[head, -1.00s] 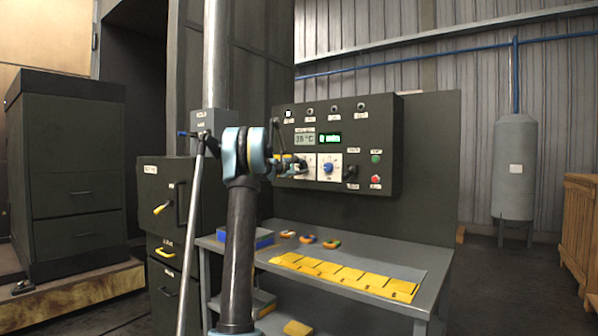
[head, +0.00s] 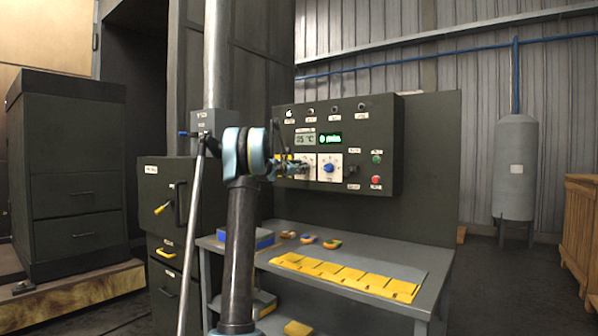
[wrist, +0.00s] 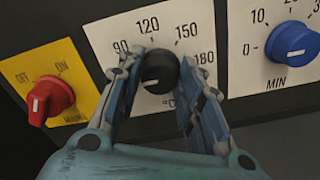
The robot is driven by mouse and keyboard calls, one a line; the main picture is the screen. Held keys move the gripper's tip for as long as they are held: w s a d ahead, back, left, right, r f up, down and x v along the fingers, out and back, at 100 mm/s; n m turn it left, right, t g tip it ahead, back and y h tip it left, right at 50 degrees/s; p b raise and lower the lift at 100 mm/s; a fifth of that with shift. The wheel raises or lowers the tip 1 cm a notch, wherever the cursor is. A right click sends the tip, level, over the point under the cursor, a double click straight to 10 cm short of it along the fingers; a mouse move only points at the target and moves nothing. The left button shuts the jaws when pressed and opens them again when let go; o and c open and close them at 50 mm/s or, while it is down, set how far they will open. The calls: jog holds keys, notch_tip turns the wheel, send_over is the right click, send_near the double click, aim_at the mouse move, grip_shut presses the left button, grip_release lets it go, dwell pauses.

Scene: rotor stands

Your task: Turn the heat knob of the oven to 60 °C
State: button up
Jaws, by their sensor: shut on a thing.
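The black heat knob (wrist: 158,70) sits on a white dial plate (wrist: 120,28) marked 90, 120, 150, 180 and °C. A white mark shows on the knob's lower left side; the scale there is hidden by my left finger. My gripper (wrist: 161,66) is shut on the knob, one finger on each side. In the head view my gripper (head: 284,168) is at the control box (head: 372,125), covering most of the knob. The temperature display (head: 305,139) ends in °C; its digits are hard to read, perhaps 05 or 65.
A red ON/OFF knob (wrist: 49,98) is left of the heat knob, and a blue MIN knob (wrist: 292,42) is to its right. A green button (head: 377,159) and a red button (head: 376,180) are further right. A table (head: 345,258) with yellow plates stands below.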

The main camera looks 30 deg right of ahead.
jog(key=shift+w, duration=0.1)
dwell(0.5)
jog(key=o, duration=1.1)
jog(key=shift+c, duration=0.2)
jog(key=shift+a, duration=0.1)
jog(key=v, duration=1.2)
jog(key=shift+f, duration=0.1)
